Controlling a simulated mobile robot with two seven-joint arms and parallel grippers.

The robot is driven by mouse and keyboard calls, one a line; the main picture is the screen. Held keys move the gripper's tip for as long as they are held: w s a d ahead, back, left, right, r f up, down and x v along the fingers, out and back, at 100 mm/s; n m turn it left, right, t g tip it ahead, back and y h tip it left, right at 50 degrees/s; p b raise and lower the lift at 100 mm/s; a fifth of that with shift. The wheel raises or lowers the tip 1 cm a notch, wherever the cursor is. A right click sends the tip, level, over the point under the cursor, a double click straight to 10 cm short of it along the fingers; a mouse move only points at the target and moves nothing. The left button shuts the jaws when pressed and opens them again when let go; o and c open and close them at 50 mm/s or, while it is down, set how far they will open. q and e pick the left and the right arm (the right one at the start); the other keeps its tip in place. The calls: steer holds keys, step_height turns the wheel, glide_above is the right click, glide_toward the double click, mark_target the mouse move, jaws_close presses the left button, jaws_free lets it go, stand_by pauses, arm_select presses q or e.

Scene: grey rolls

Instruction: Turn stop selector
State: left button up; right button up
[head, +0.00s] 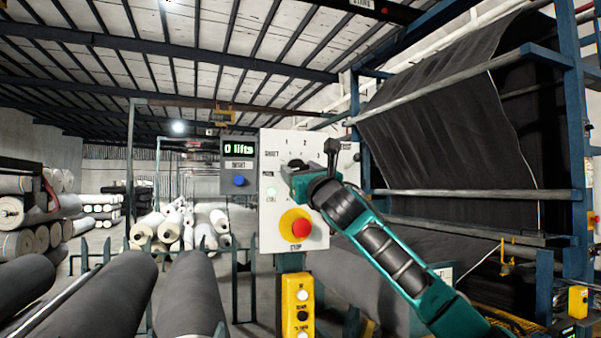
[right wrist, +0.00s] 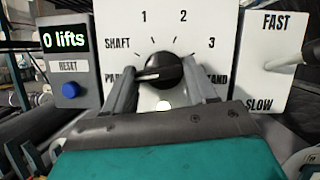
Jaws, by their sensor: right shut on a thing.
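The selector is a round black knob (right wrist: 162,70) on a white panel (head: 268,235), with labels SHAFT, 1, 2 and 3 around it and partly hidden words at lower left and right. Its pale pointer line faces left, slightly down, towards the label starting "PA". My right gripper (right wrist: 160,78) has one finger on each side of the knob and is shut on it. In the head view this gripper (head: 293,168) covers most of the knob. A red button (head: 301,228) on a yellow round plate, marked STOP, sits below. My left gripper is not in view.
A grey box (head: 238,165) left of the panel reads "0 lifts" and has a blue RESET button (head: 239,181). A FAST/SLOW lever (right wrist: 290,62) is to the right. A yellow button box (head: 298,305) hangs below. Dark fabric rolls (head: 190,295) lie at lower left.

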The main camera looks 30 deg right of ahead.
steer(key=shift+a+m, duration=0.15)
steer(key=shift+m, duration=0.25)
steer(key=m+h+p, duration=0.1)
steer(key=m+h, duration=0.1)
steer(key=m, duration=0.2)
steer(key=shift+a+r, duration=0.1)
steer(key=shift+r+m+g+h+p, duration=0.1)
steer(key=shift+m+g+h+p, duration=0.6)
steer(key=shift+m, duration=0.9)
steer(key=shift+m+g+h+p, duration=0.4)
steer(key=shift+m+h, duration=0.6)
steer(key=shift+m, duration=0.6)
steer(key=o, duration=1)
steer(key=shift+o, duration=0.2)
steer(key=b+v, duration=0.2)
steer(key=v, duration=1.1)
steer(key=shift+w, duration=0.1)
